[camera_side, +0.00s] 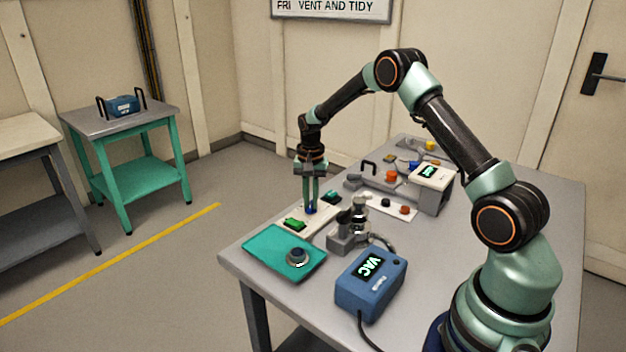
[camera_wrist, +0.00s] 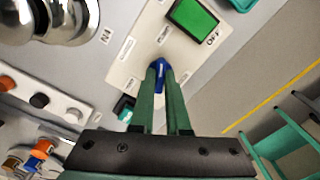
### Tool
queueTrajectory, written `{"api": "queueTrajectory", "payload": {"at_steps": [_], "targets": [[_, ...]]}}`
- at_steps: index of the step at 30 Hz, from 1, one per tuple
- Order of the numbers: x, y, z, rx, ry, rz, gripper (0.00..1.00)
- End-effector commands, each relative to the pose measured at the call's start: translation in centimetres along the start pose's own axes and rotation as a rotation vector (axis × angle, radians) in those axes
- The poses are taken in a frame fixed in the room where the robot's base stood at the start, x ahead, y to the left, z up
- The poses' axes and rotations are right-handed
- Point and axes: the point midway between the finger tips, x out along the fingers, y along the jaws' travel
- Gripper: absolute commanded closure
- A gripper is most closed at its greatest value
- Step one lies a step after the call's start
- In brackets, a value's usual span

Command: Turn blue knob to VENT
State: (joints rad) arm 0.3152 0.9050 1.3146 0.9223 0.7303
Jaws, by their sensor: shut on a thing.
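The blue knob (camera_side: 310,210) sits on a cream panel (camera_side: 325,217) on the table. In the wrist view the blue knob (camera_wrist: 161,67) shows between the tips of my green fingers. My gripper (camera_side: 311,203) points straight down and is shut on the knob. My gripper also shows in the wrist view (camera_wrist: 160,72). The panel has a lit green switch (camera_wrist: 193,23) near a label reading OFF, and a dark green button (camera_wrist: 124,107). Other small labels around the knob are too small or turned to read, so I cannot tell which one it points at.
A teal tray (camera_side: 262,254) with a round metal part lies at the table's front left. A blue box (camera_side: 371,283) with a VAC display stands in front. Metal fittings (camera_side: 347,236) stand right of the panel. A strip with buttons (camera_side: 390,207) lies behind.

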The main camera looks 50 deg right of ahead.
Motion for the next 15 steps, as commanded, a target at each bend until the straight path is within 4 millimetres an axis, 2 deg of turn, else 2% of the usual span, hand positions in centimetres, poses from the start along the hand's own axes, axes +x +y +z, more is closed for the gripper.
{"api": "queueTrajectory", "payload": {"at_steps": [8, 15], "targets": [[-0.07, -0.02, -0.02, -0.066, 0.001, -0.001, 1.00], [-0.09, 0.00, -0.04, -0.233, 0.001, -0.001, 1.00]]}}
